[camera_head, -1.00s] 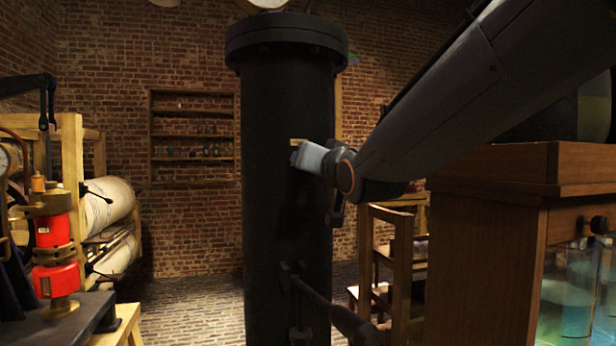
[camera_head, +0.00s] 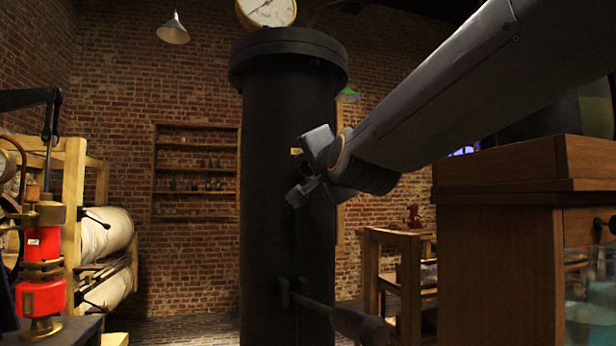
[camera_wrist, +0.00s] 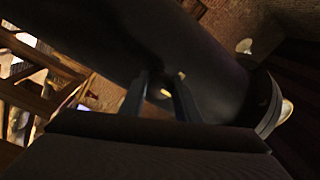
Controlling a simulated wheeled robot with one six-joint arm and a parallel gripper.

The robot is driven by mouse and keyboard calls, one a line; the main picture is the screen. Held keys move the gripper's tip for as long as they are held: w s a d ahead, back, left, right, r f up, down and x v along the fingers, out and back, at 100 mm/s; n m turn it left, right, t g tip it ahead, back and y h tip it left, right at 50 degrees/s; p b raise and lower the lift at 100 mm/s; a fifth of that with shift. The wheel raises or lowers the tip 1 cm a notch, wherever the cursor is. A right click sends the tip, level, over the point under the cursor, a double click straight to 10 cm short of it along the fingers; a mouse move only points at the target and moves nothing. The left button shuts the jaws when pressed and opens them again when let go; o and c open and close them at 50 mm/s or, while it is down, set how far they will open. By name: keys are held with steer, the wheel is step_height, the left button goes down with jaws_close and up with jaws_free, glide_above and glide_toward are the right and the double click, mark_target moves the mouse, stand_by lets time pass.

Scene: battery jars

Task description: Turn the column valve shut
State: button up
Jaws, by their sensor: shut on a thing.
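The tall black column (camera_head: 285,235) stands in the middle of the head view, with a flanged top and a gauge (camera_head: 267,10) above it. My gripper (camera_head: 306,168) is at the column's right front side, its fingers one above the other. It is shut on the column valve, which the fingers and wrist mostly hide. A small brass piece (camera_head: 296,151) shows at the left of the upper finger. In the wrist view the two fingers (camera_wrist: 160,98) point at the dark column, with a small brass-coloured glint (camera_wrist: 164,93) between them. How far the valve is turned cannot be told.
Lower on the column a lever with a thick grip (camera_head: 355,323) sticks out to the right. A wooden cabinet (camera_head: 490,260) with a glass jar (camera_head: 590,300) stands close at right. A red and brass device (camera_head: 41,270) stands at left. Shelves (camera_head: 196,170) line the back wall.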

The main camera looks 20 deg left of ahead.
stand_by(0.6)
steer(key=o, duration=1)
steer(key=v, duration=0.8)
steer(key=shift+a, duration=0.1)
